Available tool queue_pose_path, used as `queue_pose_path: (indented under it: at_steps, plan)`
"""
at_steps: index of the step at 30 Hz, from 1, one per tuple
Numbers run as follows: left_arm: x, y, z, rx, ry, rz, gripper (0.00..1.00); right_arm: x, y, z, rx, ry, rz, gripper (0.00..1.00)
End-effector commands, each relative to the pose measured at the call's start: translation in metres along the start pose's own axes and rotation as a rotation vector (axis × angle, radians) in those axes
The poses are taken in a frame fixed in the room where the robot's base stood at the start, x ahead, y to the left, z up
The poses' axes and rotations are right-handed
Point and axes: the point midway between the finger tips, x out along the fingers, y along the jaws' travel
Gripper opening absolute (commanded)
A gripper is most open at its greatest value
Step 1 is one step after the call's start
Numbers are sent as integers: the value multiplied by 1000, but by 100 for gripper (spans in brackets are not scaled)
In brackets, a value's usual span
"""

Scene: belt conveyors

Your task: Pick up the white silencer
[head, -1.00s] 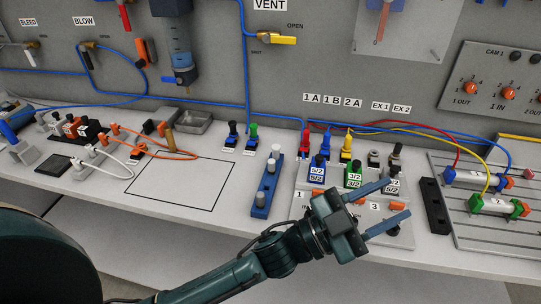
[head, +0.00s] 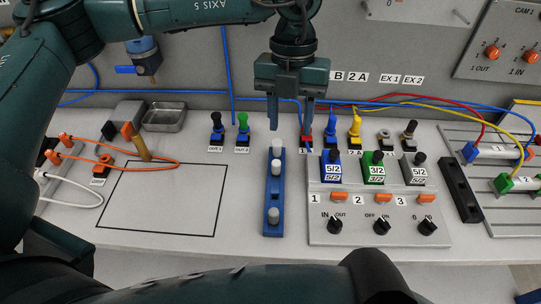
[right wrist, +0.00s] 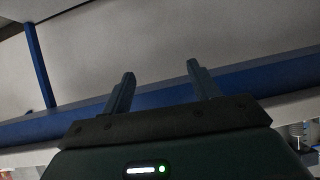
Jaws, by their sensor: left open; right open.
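A blue rack (head: 273,222) stands on the bench in the head view. It holds upright pale cylinders: two near its far end (head: 276,168) and one nearer the front (head: 274,215). They look whitish, and I cannot tell which is the white silencer. My left gripper (head: 290,122) points down above the bench by the rack's far end, fingers apart, with nothing between them. My right gripper (right wrist: 160,90) is open and empty in the right wrist view, facing a grey surface and a blue bar.
A valve panel (head: 335,240) with knobs stands right of the rack, and a black block (head: 461,190) beyond it. Black and green fittings (head: 242,130) stand behind left. A metal tray (head: 165,117) lies further left. The outlined square (head: 165,200) is bare.

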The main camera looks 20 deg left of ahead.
Motion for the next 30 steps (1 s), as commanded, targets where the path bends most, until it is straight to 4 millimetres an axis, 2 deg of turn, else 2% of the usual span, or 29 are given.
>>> queue_pose_path:
  at_steps: [2,5,15,23,27,30]
  plan:
    - [-7,10,5,-27,-28,41,43,0,0,0,-1,0,0,60]
    - [0,15,7,-38,-35,57,43,-1,0,-1,-2,0,0,60]
    - [59,17,8,-34,-33,52,43,-2,4,2,-3,-24,8,60]
    - [78,20,7,-33,-32,52,43,-4,5,-3,-2,-24,12,60]
    - [99,27,6,-32,-31,52,43,-7,7,-8,3,-30,20,60]
    - [113,27,7,-33,-32,50,43,-6,9,-3,7,-42,26,60]
